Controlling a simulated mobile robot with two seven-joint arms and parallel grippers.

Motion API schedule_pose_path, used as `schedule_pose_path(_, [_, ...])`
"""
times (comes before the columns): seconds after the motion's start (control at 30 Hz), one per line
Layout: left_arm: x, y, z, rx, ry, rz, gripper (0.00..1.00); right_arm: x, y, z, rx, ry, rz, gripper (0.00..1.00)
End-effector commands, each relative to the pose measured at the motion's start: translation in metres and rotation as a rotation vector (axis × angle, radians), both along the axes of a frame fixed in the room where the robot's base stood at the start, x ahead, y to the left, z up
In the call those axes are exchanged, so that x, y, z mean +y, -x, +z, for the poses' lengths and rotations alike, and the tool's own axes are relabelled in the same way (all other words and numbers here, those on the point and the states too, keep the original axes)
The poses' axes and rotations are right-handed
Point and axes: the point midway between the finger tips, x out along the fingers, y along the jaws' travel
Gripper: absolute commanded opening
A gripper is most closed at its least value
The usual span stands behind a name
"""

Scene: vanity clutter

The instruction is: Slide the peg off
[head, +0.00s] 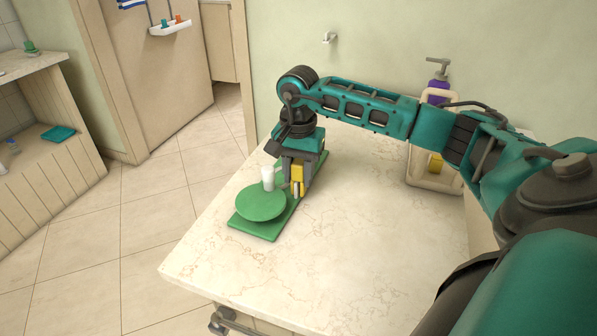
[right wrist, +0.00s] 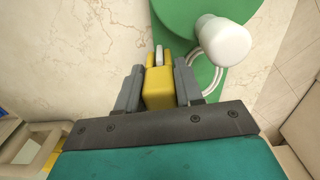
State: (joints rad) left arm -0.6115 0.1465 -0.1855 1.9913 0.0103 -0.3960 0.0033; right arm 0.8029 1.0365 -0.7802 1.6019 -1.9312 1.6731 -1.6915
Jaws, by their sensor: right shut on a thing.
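My right gripper (head: 296,190) is shut on a yellow block-shaped piece (head: 297,172) at the countertop. In the right wrist view the yellow piece (right wrist: 158,90) sits between the grey fingers, with a pale rounded part at its far end. Beside it is a green stand (head: 255,231) with a round green disc (head: 261,206) and a white knobbed post (head: 268,183). The white knob also shows in the right wrist view (right wrist: 226,44), right of the fingers. A pale curved loop (right wrist: 217,83) runs below it. I cannot tell whether the yellow piece touches the stand. My left gripper is out of view.
The marble countertop (head: 350,255) is clear in front and to the right. A beige caddy (head: 432,180) with a purple pump bottle (head: 438,92) stands at the back right. The stand is near the counter's left edge, with tiled floor beyond.

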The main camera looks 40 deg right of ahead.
Motion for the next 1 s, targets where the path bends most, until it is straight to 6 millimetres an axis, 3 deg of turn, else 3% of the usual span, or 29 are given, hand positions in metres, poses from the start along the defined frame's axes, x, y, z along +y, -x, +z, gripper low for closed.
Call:
schedule_pose_path(0.27, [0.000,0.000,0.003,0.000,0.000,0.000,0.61,0.000,0.000,0.004,-0.001,0.000,0.000,0.07])
schedule_pose_path(1.0, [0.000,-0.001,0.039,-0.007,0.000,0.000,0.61,0.000,0.000,0.049,-0.001,0.000,0.000,0.07])
